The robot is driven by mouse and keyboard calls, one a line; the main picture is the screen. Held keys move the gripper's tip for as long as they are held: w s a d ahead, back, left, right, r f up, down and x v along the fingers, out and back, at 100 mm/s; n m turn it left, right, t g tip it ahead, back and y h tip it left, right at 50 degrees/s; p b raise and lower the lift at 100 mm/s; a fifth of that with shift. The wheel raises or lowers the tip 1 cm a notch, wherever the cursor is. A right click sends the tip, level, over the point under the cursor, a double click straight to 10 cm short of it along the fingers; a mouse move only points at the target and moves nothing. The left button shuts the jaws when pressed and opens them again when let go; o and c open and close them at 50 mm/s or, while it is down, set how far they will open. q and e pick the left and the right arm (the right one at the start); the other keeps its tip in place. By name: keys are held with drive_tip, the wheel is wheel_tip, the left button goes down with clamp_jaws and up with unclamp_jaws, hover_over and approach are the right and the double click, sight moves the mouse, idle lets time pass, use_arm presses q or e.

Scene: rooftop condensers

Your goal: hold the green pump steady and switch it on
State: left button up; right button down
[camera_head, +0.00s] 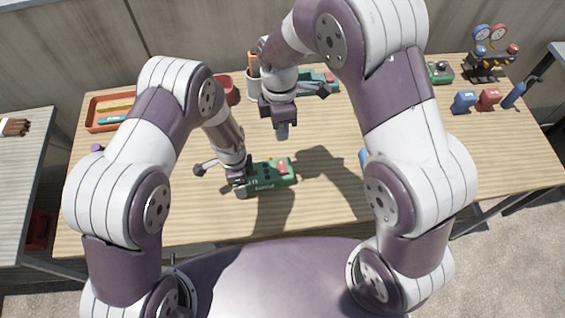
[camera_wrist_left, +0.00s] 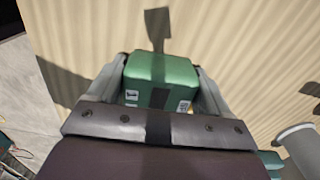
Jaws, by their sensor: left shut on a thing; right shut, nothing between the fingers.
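The green pump (camera_head: 270,177) lies on the wooden table in front of me, with a red part (camera_head: 282,166) on its top near the right end and dark markings on its side. My left gripper (camera_head: 241,184) is shut on the pump's left end. In the left wrist view the pump (camera_wrist_left: 160,72) sits between the two grey fingers, and its far side is hidden. My right gripper (camera_head: 282,131) is shut and empty, behind the pump and apart from it. I cannot tell whether the pump is on.
A red tray (camera_head: 93,117) lies at the back left of the table (camera_head: 330,215). A teal item (camera_head: 323,83) lies at the back. A gauge set (camera_head: 490,62), a blue piece (camera_head: 463,102) and a red piece (camera_head: 488,98) stand at the right. The table right of the pump is mostly clear.

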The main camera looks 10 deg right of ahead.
sight(283, 172)
drive_tip(key=f, duration=0.4)
drive_tip(key=s+f, duration=0.1)
drive_tip(key=f, duration=0.8)
drive_tip(key=shift+s+f, duration=0.35)
drive_tip(key=shift+f, duration=0.05)
drive_tip(key=shift+s+f, duration=0.1)
drive_tip(key=shift+f, duration=0.05)
drive_tip(key=shift+w+r, duration=0.25)
drive_tip(key=shift+w, duration=0.55)
drive_tip(key=shift+r, duration=0.1)
